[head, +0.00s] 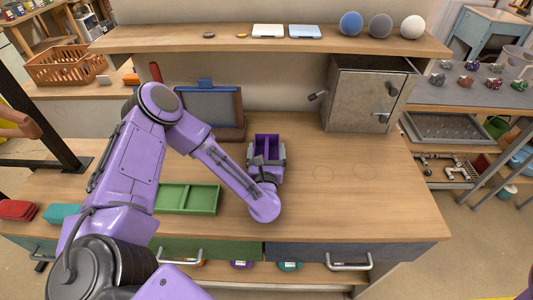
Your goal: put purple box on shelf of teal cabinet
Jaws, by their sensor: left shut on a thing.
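The purple box (266,143) is a small open-topped box with a divider, near the middle of the wooden worktop. My left gripper (266,159) is shut on it, with dark fingers at its two sides. My wrist hides its near lower part, so I cannot tell whether it touches the worktop. A pale blue-teal piece of furniture (486,42) stands at the far upper right, partly cut off; I cannot tell whether it is the teal cabinet, and no shelf in it shows clearly. My right gripper is not in view.
A grey metal cabinet (352,100) stands at the worktop's back right. A green divided tray (187,199) lies left of my gripper. A raised shelf (180,40) along the back holds balls and flat items. The worktop (350,200) at right is clear.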

